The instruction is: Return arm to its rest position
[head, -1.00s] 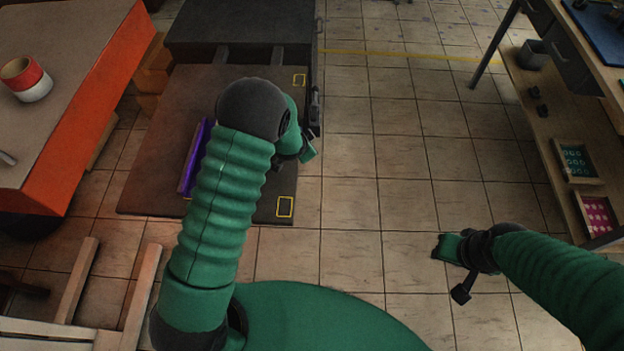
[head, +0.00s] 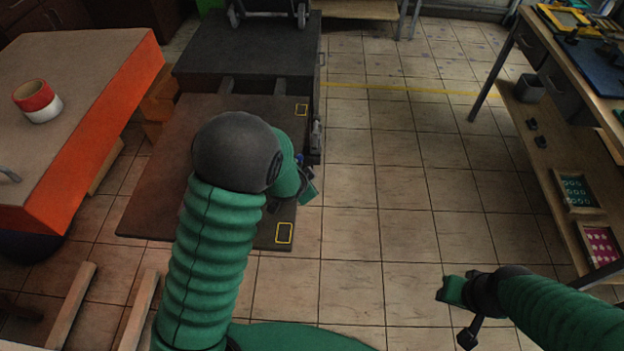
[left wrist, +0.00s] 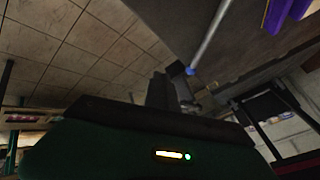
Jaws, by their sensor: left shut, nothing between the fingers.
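My left arm rises from the bottom of the head view and bends over a dark brown board. My left gripper (head: 306,190) is near the board's right edge, small and partly hidden by my own wrist. In the left wrist view its dark fingers (left wrist: 160,92) are shut with nothing between them. My right gripper (head: 450,290) hangs over the tiled floor at the lower right. Its fingers are too small and turned to tell whether they are open. A purple piece (left wrist: 287,14) shows at the top right of the left wrist view; my left arm hides it in the head view.
The brown board (head: 150,190) lies before a dark platform (head: 250,60). An orange-sided table (head: 100,115) with a red-and-white roll (head: 37,100) stands left. A wooden workbench (head: 560,130) with trays stands right. The tiled floor (head: 400,170) between is clear.

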